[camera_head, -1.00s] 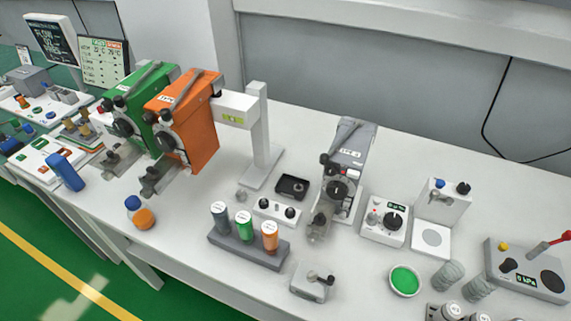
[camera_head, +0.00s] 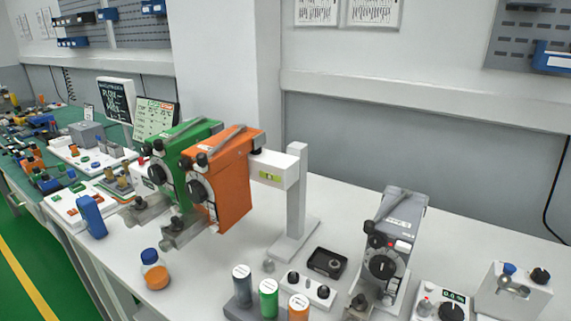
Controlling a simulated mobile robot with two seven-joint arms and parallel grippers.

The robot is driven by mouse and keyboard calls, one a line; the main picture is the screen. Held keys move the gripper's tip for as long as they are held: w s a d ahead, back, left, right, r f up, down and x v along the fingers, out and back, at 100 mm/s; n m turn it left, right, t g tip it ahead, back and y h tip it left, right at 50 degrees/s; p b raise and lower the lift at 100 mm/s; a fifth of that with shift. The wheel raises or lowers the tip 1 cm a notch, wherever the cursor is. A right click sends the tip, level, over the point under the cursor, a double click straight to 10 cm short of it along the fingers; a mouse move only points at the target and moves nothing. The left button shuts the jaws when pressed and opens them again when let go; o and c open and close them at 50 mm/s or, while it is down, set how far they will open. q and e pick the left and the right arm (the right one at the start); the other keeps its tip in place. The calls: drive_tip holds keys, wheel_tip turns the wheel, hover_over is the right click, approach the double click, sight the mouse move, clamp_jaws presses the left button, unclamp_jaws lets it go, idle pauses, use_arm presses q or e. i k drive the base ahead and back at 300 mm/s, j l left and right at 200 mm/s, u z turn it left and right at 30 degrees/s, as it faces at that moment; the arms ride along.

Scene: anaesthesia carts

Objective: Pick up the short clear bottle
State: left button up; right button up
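A short clear bottle with a blue cap (camera_head: 150,257) stands near the front edge of the white table, left of centre. An orange round piece (camera_head: 157,277) is right in front of it and covers its lower part; I cannot tell whether the two touch. Neither of my grippers is in view.
Green (camera_head: 181,150) and orange (camera_head: 222,180) vaporizer units hang on a white stand (camera_head: 297,205) behind the bottle. A blue block (camera_head: 91,216) is to its left. A rack with grey, green and orange cylinders (camera_head: 243,312) is to its right. Bare table (camera_head: 205,268) lies between.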

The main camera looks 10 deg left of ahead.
sight(156, 276)
drive_tip(key=j+u, duration=0.15)
drive_tip(key=u, duration=1.1)
drive_tip(key=z, duration=0.25)
